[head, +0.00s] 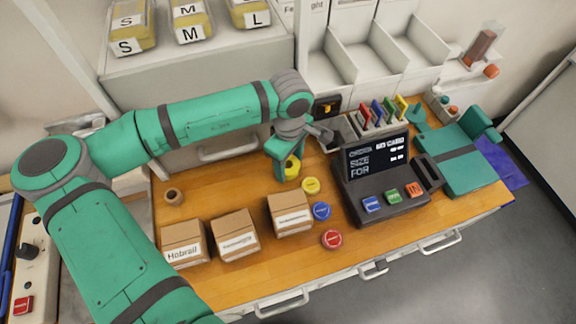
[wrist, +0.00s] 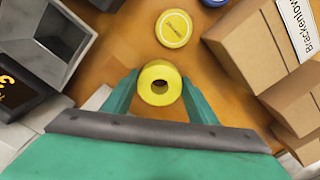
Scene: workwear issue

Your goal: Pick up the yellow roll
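The yellow roll (wrist: 145,92) is a short ring with a dark centre hole, between my two fingers in the wrist view. It also shows in the head view (head: 293,170), partly behind a finger, near the middle of the wooden counter. My gripper (wrist: 160,90) points down over it, with a green finger against each side and no clear gap. In the head view my gripper (head: 284,165) is low at the counter. Whether the roll's underside touches the counter cannot be told.
A yellow round tin (head: 311,185), a blue one (head: 321,211) and a red one (head: 332,239) lie close by. Several cardboard boxes (head: 289,214) stand at the front. A dark order terminal (head: 377,206) stands to the right. A small brown ring (head: 174,198) lies left.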

